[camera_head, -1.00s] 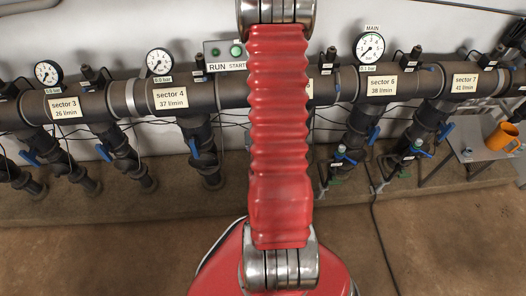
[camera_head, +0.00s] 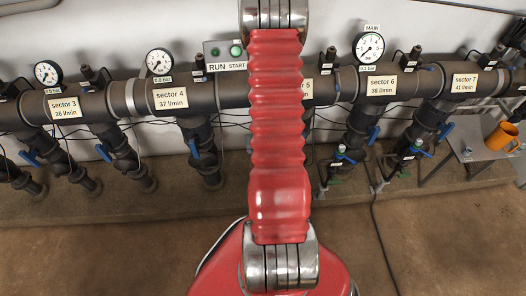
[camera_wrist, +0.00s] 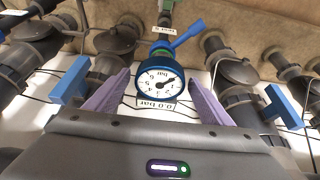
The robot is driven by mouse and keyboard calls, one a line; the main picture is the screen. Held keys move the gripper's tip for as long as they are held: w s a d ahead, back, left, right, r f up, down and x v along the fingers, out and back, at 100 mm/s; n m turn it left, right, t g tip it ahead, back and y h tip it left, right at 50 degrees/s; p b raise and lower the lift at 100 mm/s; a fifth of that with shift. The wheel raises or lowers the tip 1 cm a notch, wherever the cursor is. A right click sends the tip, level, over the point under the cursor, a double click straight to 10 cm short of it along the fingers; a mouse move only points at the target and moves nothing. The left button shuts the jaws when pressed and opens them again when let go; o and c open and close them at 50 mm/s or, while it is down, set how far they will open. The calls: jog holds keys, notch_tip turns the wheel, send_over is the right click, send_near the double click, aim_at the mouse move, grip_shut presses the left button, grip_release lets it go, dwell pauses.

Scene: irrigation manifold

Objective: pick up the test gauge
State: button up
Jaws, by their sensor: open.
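The test gauge (camera_wrist: 160,82) shows in the wrist view as a round white dial with a blue rim, upside down in the picture. A display marked 0.0 bar (camera_wrist: 157,104) sits at its lower edge. My gripper (camera_wrist: 158,80) is open, with one purple finger on each side of the dial. Whether either finger touches the gauge, I cannot tell. A green and blue fitting with a blue lever (camera_wrist: 180,38) stands right behind the gauge. In the head view my red arm covers the middle, and neither the gripper nor this gauge can be made out.
Dark pipes with blue valve handles flank the gripper on the left (camera_wrist: 70,82) and right (camera_wrist: 282,106). In the head view a manifold pipe (camera_head: 215,92) runs along the wall with dial gauges on top. An orange mug (camera_head: 501,136) stands on a bench at right.

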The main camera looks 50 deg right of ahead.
jog(key=shift+x, duration=1.65)
jog(key=shift+c, duration=0.5)
jog(key=c, duration=1)
